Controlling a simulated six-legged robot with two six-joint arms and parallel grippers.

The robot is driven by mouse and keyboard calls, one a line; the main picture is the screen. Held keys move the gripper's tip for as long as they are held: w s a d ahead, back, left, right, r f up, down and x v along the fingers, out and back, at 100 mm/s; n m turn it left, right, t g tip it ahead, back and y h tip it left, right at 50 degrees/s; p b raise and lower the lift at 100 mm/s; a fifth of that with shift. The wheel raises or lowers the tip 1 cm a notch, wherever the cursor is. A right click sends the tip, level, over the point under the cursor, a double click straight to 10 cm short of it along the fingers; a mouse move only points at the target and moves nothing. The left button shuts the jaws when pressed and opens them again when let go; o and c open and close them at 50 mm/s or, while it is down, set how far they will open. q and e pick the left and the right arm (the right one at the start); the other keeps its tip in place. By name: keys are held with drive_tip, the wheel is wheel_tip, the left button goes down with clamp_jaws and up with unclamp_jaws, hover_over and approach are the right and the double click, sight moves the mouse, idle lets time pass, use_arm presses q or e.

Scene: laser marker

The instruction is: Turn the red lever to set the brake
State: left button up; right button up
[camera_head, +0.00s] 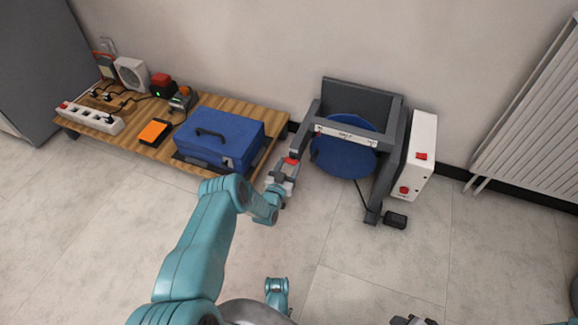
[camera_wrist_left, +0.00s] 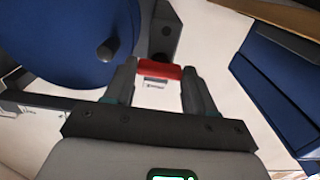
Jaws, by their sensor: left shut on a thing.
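The red lever (camera_head: 291,160) is at the left side of the grey machine frame in the head view. In the left wrist view the red lever (camera_wrist_left: 161,72) lies crosswise between my fingertips. My left gripper (camera_head: 283,172) reaches it from the front and is shut on it; it also shows in the left wrist view (camera_wrist_left: 160,75). A small printed label shows just below the lever between the fingers. The machine (camera_head: 383,148) has a dark grey frame and a round blue disc (camera_head: 343,160). My right gripper (camera_head: 412,321) shows only partly at the bottom edge, and its jaws are unclear.
A low wooden table (camera_head: 262,103) on the left holds a blue toolbox (camera_head: 222,135), a power strip (camera_head: 90,117) and small devices. A white box (camera_head: 418,150) with red switches is on the machine's right. A radiator (camera_head: 530,115) stands far right. The front floor is clear.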

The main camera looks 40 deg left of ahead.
use_arm(q)
drive_tip(key=shift+m, duration=0.3)
drive_tip(key=shift+f+m, duration=0.15)
drive_tip(key=shift+m, duration=8.55)
drive_tip(key=o, duration=1)
drive_tip(key=shift+o, duration=0.2)
